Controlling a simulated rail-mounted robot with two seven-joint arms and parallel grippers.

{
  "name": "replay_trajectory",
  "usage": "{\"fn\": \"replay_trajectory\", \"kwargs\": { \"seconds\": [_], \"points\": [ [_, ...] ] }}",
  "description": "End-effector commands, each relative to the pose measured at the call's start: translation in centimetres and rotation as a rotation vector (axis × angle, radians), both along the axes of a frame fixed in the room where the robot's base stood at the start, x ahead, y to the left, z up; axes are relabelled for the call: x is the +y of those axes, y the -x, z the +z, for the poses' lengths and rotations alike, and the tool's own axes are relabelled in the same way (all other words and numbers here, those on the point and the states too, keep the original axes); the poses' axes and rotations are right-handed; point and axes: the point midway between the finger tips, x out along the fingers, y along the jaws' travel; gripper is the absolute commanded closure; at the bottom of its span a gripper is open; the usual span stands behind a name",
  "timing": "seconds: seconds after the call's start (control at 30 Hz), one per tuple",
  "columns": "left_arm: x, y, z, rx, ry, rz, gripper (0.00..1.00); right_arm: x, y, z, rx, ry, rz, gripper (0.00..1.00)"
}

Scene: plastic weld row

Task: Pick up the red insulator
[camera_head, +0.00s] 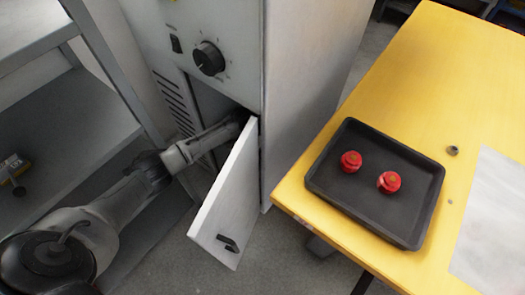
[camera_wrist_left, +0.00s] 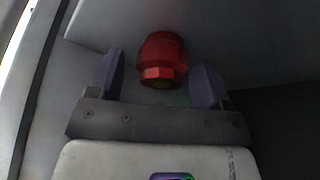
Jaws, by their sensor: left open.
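A red insulator (camera_wrist_left: 162,58) shows in the left wrist view, close in front of my left gripper (camera_wrist_left: 160,80). It appears between the two open fingers, with a gap on each side. In the head view my left arm reaches into the open lower compartment of the grey cabinet, and the gripper itself is hidden there behind the door. Two more red insulators (camera_head: 351,161) (camera_head: 389,182) sit in a black tray (camera_head: 325,192) on the yellow table. My right gripper is in neither view.
The cabinet door (camera_head: 228,200) stands open beside my left arm. The cabinet (camera_head: 305,90) has a dark knob (camera_head: 208,58). A grey shelf (camera_head: 65,120) stands at the left. The yellow table (camera_head: 420,75) holds a small dark nut-like piece (camera_head: 453,150) and a pale sheet (camera_head: 495,220).

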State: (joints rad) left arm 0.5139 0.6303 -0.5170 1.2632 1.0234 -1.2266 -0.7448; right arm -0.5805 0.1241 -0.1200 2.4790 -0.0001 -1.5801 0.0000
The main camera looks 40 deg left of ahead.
Motion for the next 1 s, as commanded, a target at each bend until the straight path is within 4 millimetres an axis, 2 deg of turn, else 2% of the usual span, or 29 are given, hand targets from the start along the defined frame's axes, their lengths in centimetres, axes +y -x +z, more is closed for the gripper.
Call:
{"fn": "replay_trajectory", "kwargs": {
  "seconds": [0.17,0.7,1.0],
  "points": [
    [0.02,-0.01,0.15,-0.001,-0.001,0.000,0.30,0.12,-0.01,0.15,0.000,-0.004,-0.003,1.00],
    [0.02,0.01,0.13,-0.001,-0.001,0.000,0.81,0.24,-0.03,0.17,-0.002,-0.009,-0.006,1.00],
    [0.03,0.00,0.36,-0.001,0.000,0.000,0.82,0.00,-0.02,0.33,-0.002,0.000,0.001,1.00]
  ]
}}
